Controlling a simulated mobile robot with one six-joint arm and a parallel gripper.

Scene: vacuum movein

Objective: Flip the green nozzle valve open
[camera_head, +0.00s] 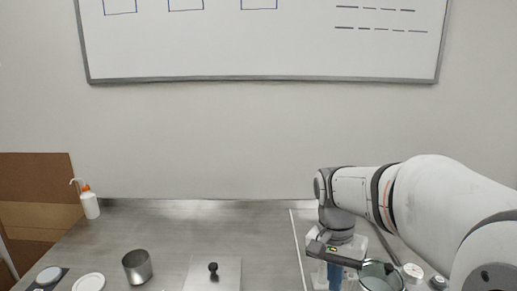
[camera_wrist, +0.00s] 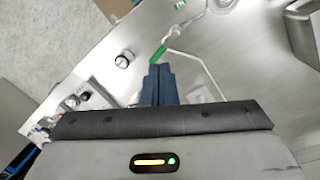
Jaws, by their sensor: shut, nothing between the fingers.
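The green nozzle valve handle (camera_wrist: 157,55) shows in the wrist view as a small slanted green lever beside a thin metal fitting (camera_wrist: 172,37). My gripper (camera_wrist: 159,70) is shut and empty, its blue fingers together. In the picture the fingertips lie just below the green handle; I cannot tell whether they touch it. In the camera_head view my gripper (camera_head: 335,276) points down at the lower right, over a clear box-like thing. The green handle is not visible in that view.
A metal cup (camera_head: 137,266), a plate with a black knob (camera_head: 213,268) and a wash bottle (camera_head: 88,202) stand on the steel bench (camera_head: 230,222). A round vessel (camera_head: 381,276) and small jars (camera_head: 413,272) are right of my gripper. The back middle of the bench is clear.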

